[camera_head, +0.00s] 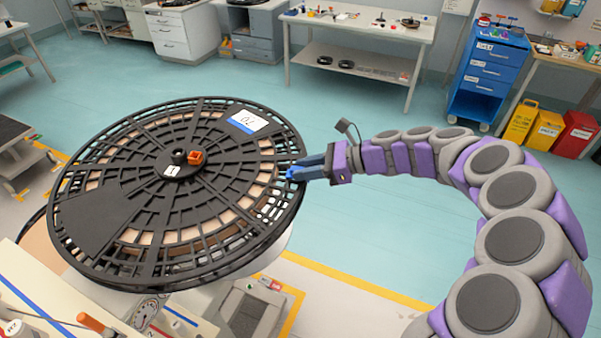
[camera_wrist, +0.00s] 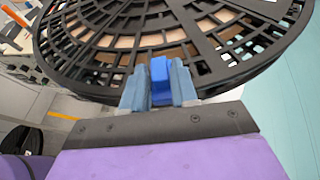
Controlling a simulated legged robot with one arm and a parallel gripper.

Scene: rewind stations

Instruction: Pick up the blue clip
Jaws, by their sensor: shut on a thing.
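The blue clip (camera_wrist: 160,80) is a small bright blue block. In the wrist view it sits between the two blue-grey fingers of my gripper (camera_wrist: 159,87), which are shut on it. In the head view the clip (camera_head: 292,174) shows at the right rim of a large black reel (camera_head: 120,183), at the tips of my gripper (camera_head: 308,171). The fingers reach the reel's edge from the right. I cannot tell whether the clip still touches the rim.
A workbench (camera_head: 365,28) and a blue drawer cart (camera_head: 488,75) stand at the back. Yellow (camera_head: 521,120) and red bins (camera_head: 575,134) stand right. The teal floor between is clear.

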